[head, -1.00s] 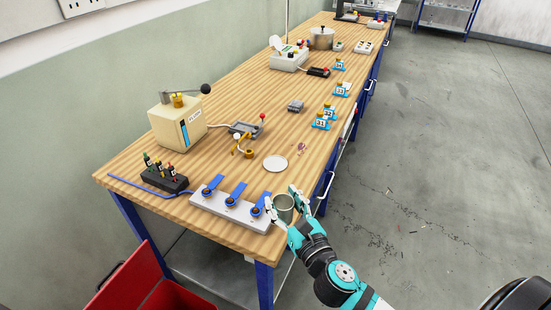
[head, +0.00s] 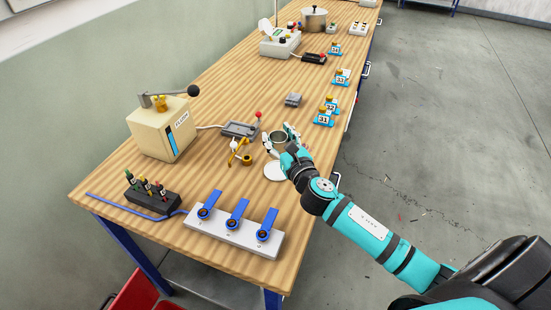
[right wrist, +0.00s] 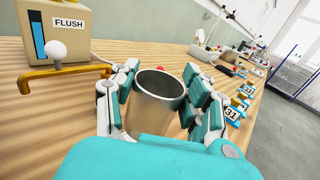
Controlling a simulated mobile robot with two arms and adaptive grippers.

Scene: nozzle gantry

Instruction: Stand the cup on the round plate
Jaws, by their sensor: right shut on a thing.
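The metal cup (head: 279,139) is held upright by my right gripper (head: 283,137). In the right wrist view the cup (right wrist: 157,100) sits between the two fingers, which press on it from both sides, and its open top faces up. The round white plate (head: 274,173) lies on the table, partly hidden by my right arm. In the head view the cup appears just beyond the plate; how high it is above the table I cannot tell. The plate does not show in the right wrist view. My left gripper is not in view.
A yellow tap-like piece (head: 240,153) stands close to the left of the cup. A grey tray with a red-knobbed lever (head: 243,129) is behind it. Blue numbered blocks (head: 324,118) are to the right. A white valve block (head: 233,226) lies in front, and the cream FLUSH box (head: 163,132) is at left.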

